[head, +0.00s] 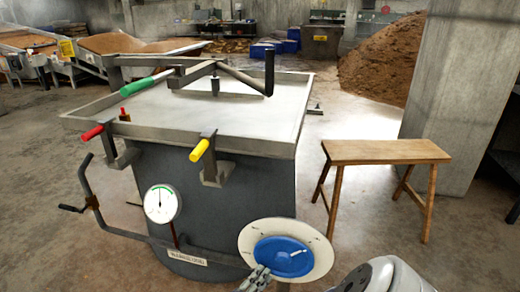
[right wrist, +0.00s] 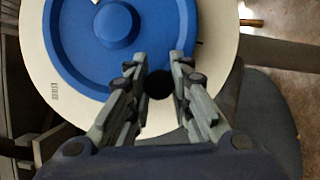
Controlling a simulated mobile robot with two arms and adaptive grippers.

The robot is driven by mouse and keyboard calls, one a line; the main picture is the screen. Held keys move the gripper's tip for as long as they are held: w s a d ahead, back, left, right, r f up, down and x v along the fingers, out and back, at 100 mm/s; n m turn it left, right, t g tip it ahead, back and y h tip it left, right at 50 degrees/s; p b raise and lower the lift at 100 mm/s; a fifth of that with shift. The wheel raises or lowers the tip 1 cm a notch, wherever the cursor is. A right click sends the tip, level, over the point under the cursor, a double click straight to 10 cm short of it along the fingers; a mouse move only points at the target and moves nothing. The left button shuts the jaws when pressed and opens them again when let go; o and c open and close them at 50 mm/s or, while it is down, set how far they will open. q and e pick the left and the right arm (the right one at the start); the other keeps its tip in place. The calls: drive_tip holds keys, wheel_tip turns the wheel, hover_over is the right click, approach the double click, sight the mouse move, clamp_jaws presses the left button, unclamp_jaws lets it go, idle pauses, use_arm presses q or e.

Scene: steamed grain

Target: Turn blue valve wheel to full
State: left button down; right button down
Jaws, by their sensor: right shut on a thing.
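The blue valve wheel (head: 283,258) sits on a round white dial plate (head: 318,262) at the lower middle of the head view. A white pointer mark shows on the wheel's right part. My right gripper (head: 260,274) is at the wheel's lower left edge. In the right wrist view the blue wheel (right wrist: 118,25) fills the upper part. My right gripper (right wrist: 158,72) has its two fingers on either side of a round black knob (right wrist: 158,84) by the wheel's lower rim, and is shut on it. My left gripper is not in view.
A large grey vat (head: 225,195) with a flat lid (head: 180,115) stands behind the wheel. Red and yellow handles (head: 202,150) and a round gauge (head: 161,204) are on its front. A wooden bench (head: 385,152) stands right, with open floor around it.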

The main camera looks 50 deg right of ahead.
drive_tip(key=shift+s+a+f, duration=0.15)
drive_tip(key=shift+s+f, duration=0.15)
drive_tip(key=shift+f, duration=0.1)
drive_tip(key=c, duration=1.4)
unclamp_jaws()
drive_tip(key=shift+c, duration=0.2)
drive_tip(key=shift+r, duration=0.15)
drive_tip(key=shift+w, duration=0.1)
